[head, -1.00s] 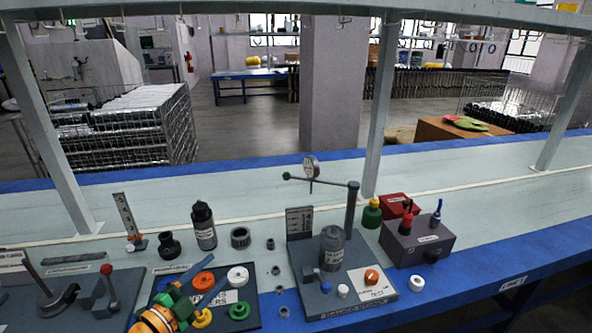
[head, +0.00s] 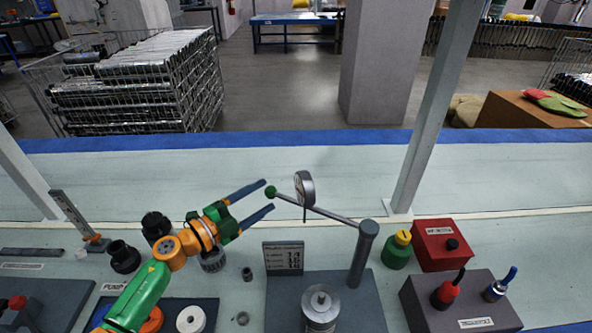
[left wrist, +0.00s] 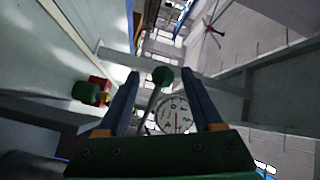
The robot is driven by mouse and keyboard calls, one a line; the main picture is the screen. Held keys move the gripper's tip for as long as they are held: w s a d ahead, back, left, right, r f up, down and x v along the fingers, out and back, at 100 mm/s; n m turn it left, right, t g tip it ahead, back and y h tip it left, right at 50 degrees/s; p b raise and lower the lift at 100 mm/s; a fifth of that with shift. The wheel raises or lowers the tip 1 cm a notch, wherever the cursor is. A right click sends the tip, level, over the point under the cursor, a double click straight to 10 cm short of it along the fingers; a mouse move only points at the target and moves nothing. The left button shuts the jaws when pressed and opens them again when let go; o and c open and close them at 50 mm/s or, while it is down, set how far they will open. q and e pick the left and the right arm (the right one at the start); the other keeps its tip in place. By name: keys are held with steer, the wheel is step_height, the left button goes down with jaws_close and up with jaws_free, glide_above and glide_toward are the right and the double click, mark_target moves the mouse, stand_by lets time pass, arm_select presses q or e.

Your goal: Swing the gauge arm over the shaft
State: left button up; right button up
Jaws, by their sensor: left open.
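The gauge arm (head: 335,217) is a thin grey rod reaching left from the top of a dark post (head: 363,255). A round dial gauge (head: 305,189) hangs on it, and a green ball knob (head: 270,191) ends it. The shaft (head: 320,303) is a grey metal cylinder on the gauge stand (head: 365,300), in front of the arm. My left gripper (head: 269,195) is open, its two blue-grey fingers at the knob. In the left wrist view the knob (left wrist: 162,76) lies between the fingertips, with the dial (left wrist: 173,114) behind. Contact cannot be told. My right gripper is not in view.
A grey box (head: 458,305) with red and blue plugs, a red box (head: 440,245) and a green bottle (head: 397,250) stand right of the post. A small label plate (head: 283,258) stands on the stand. Black parts lie left, near my arm.

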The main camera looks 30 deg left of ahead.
arm_select(q)
steer(key=x, duration=0.6)
steer(key=shift+r, duration=0.25)
steer(key=shift+d, duration=0.1)
jaws_close()
stand_by(1.1)
